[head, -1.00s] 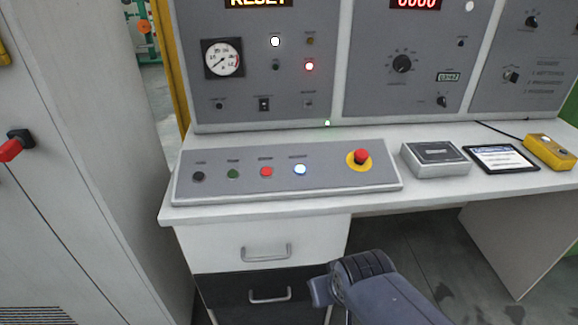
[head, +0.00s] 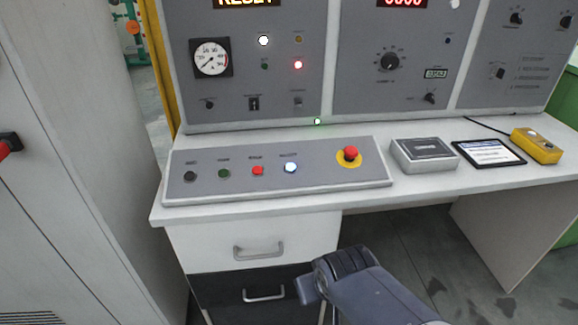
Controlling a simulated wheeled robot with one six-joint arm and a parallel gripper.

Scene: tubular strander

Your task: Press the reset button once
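A sloped grey control box (head: 320,180) lies on the white desk. It carries a row of small buttons: a black button (head: 190,176), a green button (head: 224,174), a red button (head: 258,171) and a lit blue-white button (head: 290,167). A red mushroom button (head: 350,153) on a yellow disc is at the box's right end. The small labels are too blurred to tell which button is the reset. A yellow display (head: 248,3), cut by the top edge, seems to read RESET. My arm shows at the bottom, below the desk's front edge; my gripper is not visible.
An upright panel with a gauge (head: 211,58) and a lit red lamp (head: 298,65) stands behind the box. A grey box (head: 424,154), a tablet (head: 489,153) and a yellow device (head: 537,145) lie to the right. A tall cabinet (head: 80,170) stands left. Drawers (head: 250,245) are below.

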